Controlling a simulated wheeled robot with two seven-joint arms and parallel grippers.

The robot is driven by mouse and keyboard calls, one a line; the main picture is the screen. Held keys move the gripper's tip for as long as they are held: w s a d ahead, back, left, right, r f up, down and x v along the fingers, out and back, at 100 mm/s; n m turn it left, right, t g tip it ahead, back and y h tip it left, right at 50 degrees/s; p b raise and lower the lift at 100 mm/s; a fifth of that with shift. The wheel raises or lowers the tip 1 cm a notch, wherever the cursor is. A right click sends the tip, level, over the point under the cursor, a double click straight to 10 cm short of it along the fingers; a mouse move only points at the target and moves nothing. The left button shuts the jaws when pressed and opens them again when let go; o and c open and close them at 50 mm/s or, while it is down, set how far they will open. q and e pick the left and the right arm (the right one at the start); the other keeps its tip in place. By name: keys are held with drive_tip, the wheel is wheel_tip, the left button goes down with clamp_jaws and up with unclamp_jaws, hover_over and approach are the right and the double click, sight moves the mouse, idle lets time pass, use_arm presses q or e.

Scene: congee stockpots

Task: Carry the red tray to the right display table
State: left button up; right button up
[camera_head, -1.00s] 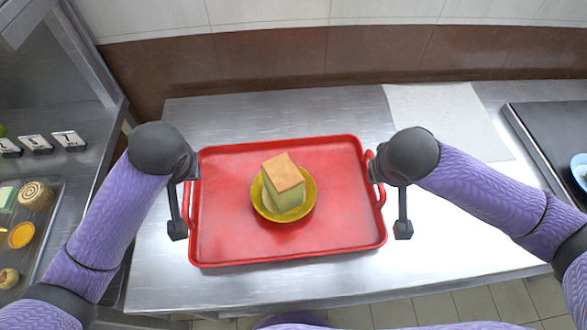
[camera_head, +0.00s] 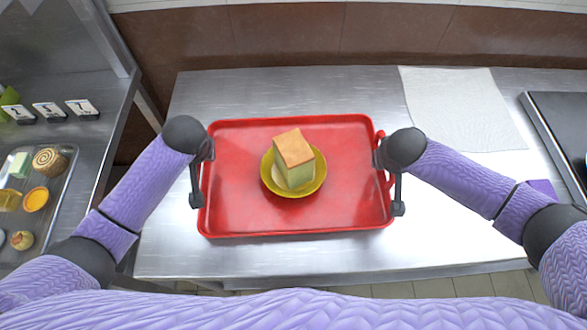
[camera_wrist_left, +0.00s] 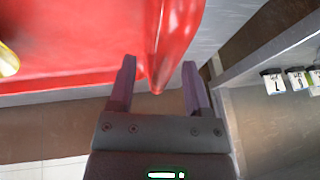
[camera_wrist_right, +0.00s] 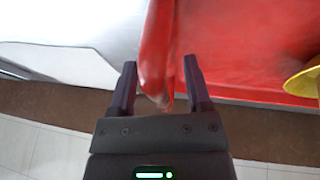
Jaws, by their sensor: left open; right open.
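The red tray (camera_head: 235,215) lies flat on the metal table, with a yellow bowl (camera_head: 318,178) holding a square green-sided cake (camera_head: 294,150) at its middle. My left gripper (camera_head: 197,190) is at the tray's left handle; in the left wrist view its open fingers (camera_wrist_left: 158,85) stand on either side of the red handle (camera_wrist_left: 160,60). My right gripper (camera_head: 395,195) is at the right handle; in the right wrist view its open fingers (camera_wrist_right: 160,85) straddle the handle (camera_wrist_right: 156,60). Neither gripper is closed on the tray.
A left shelf holds number cards (camera_head: 82,107) and a pastry tray (camera_head: 60,195).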

use_arm(q)
drive_tip(key=shift+f, duration=0.1)
use_arm(e)
drive_tip(key=shift+f, duration=0.15)
use_arm(q)
drive_tip(key=c, duration=0.8)
use_arm(e)
drive_tip(key=c, duration=0.8)
use_arm(q)
clamp_jaws()
use_arm(e)
clamp_jaws()
drive_tip(key=shift+d, duration=0.1)
use_arm(q)
drive_tip(key=shift+w+a, duration=0.1)
drive_tip(key=shift+a, duration=0.05)
use_arm(e)
drive_tip(key=shift+d, duration=0.15)
